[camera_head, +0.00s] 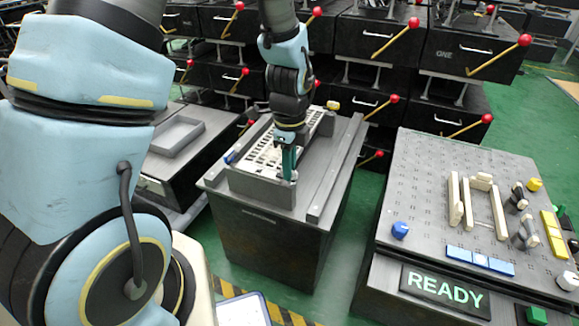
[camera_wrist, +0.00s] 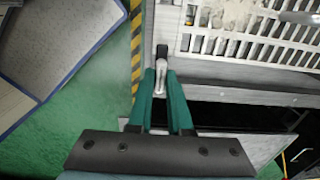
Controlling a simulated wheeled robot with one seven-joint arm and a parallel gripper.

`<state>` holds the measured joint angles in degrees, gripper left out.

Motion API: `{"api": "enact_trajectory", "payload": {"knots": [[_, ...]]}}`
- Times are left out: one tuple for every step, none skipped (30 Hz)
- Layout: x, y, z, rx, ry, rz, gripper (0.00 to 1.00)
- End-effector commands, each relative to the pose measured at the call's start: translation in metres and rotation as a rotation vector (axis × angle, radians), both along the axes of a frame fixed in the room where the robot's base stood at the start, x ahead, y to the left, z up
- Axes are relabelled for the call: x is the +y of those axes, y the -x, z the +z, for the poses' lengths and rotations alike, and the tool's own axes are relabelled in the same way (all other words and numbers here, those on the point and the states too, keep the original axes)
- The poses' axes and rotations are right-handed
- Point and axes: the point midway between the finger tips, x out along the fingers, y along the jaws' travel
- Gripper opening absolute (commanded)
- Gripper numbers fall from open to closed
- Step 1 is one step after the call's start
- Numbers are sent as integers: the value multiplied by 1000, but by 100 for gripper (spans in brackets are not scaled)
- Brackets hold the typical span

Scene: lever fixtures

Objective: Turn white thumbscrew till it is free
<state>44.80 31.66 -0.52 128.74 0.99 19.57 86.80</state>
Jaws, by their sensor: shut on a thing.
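The white thumbscrew (camera_wrist: 160,70) shows in the wrist view between the tips of my gripper (camera_wrist: 163,78). Its pale body runs along the gap between the two green fingers, with a dark piece just beyond it. My gripper is shut on it. In the head view my gripper (camera_head: 290,172) points down at the front right corner of a grey tray-like fixture (camera_head: 262,191). The thumbscrew is mostly hidden there by the fingers; only a small pale bit shows beside them.
A slotted white rack (camera_head: 264,155) lies in the fixture. A blue knob (camera_head: 230,158) is at its left and a yellow knob (camera_head: 332,105) at its far right. A panel (camera_head: 420,190) with knobs and bars stands right. Red-balled levers (camera_head: 395,98) line the back.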

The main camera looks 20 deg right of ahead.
Motion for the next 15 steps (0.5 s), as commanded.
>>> {"api": "enact_trajectory", "payload": {"knots": [[0, 0, 0, 0, 0, 0, 4], [0, 0, 0, 0, 0, 0, 0], [0, 0, 0, 0, 0, 0, 0], [0, 0, 0, 0, 0, 0, 0], [0, 0, 0, 0, 0, 0, 0], [0, 0, 0, 0, 0, 0, 0], [0, 0, 0, 0, 0, 0, 0], [0, 0, 0, 1, -1, 0, 0], [0, 0, 0, 1, -1, 0, 0], [0, 0, 0, 1, -1, 0, 0], [0, 0, 0, 1, -1, 0, 0], [0, 0, 0, 1, -1, 0, 0], [0, 0, 0, 1, -1, 0, 0], [0, 0, 0, 1, -1, 0, 0], [0, 0, 0, 1, -1, 2, 0]]}}
